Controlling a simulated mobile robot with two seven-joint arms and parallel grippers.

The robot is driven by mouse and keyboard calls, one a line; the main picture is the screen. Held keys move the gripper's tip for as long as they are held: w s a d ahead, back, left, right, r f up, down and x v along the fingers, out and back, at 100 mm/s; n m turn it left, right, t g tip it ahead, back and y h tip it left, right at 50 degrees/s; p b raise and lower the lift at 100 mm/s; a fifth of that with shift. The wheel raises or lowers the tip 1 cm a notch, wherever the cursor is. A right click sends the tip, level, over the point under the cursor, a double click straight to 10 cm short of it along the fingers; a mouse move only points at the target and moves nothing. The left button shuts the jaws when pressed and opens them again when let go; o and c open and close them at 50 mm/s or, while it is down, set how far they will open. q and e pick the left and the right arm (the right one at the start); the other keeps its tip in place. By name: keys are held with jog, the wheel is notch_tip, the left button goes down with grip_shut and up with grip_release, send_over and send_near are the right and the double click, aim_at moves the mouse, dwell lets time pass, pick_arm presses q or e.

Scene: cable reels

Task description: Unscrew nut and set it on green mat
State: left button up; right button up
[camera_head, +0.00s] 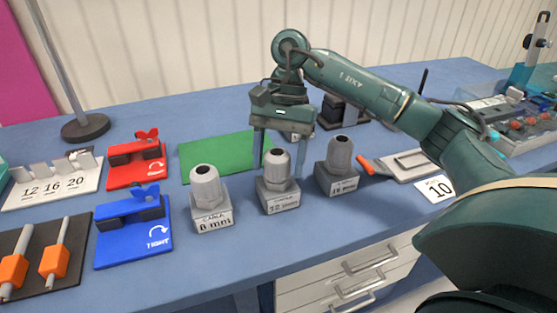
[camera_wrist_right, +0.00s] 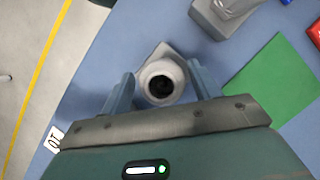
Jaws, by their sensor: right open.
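Three grey cable glands stand in a row on the blue bench, each with a domed nut on a labelled block. The middle nut (camera_head: 277,161) has my right gripper (camera_head: 279,160) above and around it, one finger on each side. In the right wrist view that round nut (camera_wrist_right: 175,71) sits between the open fingers (camera_wrist_right: 160,90), with gaps visible at the sides. The left gland (camera_head: 207,188) and the right gland (camera_head: 340,155) are clear of the fingers. The green mat (camera_head: 215,153) lies bare behind the left gland. My left gripper is out of view.
A red fixture (camera_head: 135,172) and a blue fixture (camera_head: 130,235) stand left of the glands. Orange-handled tools (camera_head: 14,268) lie at the front left. A card marked 10 (camera_head: 437,188) lies right, near the bench's front edge. Drawers (camera_head: 345,285) are below.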

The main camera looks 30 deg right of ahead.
jog(key=m+t, duration=0.1)
jog(key=m, duration=0.1)
jog(key=m+b, duration=0.1)
jog(key=m, duration=0.2)
jog(key=shift+f+t+y, duration=0.2)
jog(key=shift+t+y, duration=0.1)
jog(key=shift+t, duration=0.1)
jog(key=m+t+b, duration=0.1)
jog(key=m, duration=0.3)
jog(key=shift+t+b, duration=0.3)
jog(key=shift+b, duration=0.05)
jog(key=m+t, duration=0.1)
jog(key=m, duration=0.1)
jog(key=m+t+b, duration=0.1)
jog(key=m, duration=0.2)
jog(key=shift+r+m, duration=0.15)
jog(key=shift+m, duration=0.15)
jog(key=m+t+h, duration=0.1)
jog(key=m, duration=0.2)
jog(key=shift+c, duration=0.5)
